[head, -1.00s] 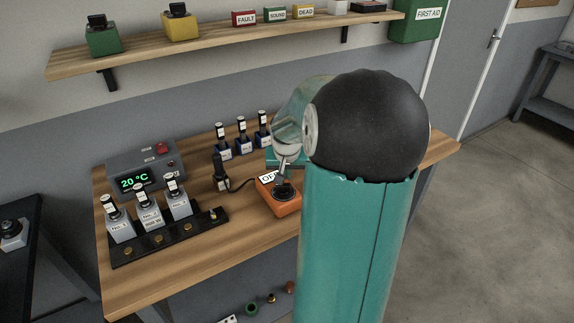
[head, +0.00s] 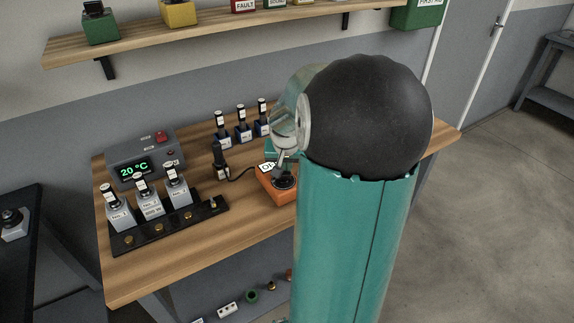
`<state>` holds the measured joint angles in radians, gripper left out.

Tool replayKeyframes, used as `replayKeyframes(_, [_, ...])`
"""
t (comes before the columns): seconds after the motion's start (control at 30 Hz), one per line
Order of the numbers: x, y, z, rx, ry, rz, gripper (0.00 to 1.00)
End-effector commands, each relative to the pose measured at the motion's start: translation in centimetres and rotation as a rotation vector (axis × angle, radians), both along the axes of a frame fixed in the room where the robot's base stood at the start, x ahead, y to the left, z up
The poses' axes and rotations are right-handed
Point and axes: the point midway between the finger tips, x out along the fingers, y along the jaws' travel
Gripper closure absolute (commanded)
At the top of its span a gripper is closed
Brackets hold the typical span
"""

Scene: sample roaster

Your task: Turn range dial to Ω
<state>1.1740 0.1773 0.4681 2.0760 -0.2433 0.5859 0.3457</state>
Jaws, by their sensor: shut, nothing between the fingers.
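The orange meter (head: 274,193) sits on the wooden bench, left of my arm. Its black round range dial (head: 285,182) is on the near part of its top face. A white display (head: 266,168) is behind the dial; its dark text is partly covered, and I cannot read it all. My gripper (head: 283,171) points down at the dial from above and looks shut, with nothing held. I cannot tell whether its tips touch the dial. The dial's pointer and markings are too small to read.
A black rack (head: 170,227) with several grey blocks and a grey box (head: 143,157) showing 20 °C are further left. Several blue blocks (head: 242,133) stand behind. A shelf (head: 220,33) hangs above.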

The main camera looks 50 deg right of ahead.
Motion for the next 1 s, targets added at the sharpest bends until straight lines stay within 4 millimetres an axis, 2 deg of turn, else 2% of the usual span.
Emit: replayKeyframes(1.0, [-0.35,0.1,-0.03,0.0,0.001,-0.209,1.0])
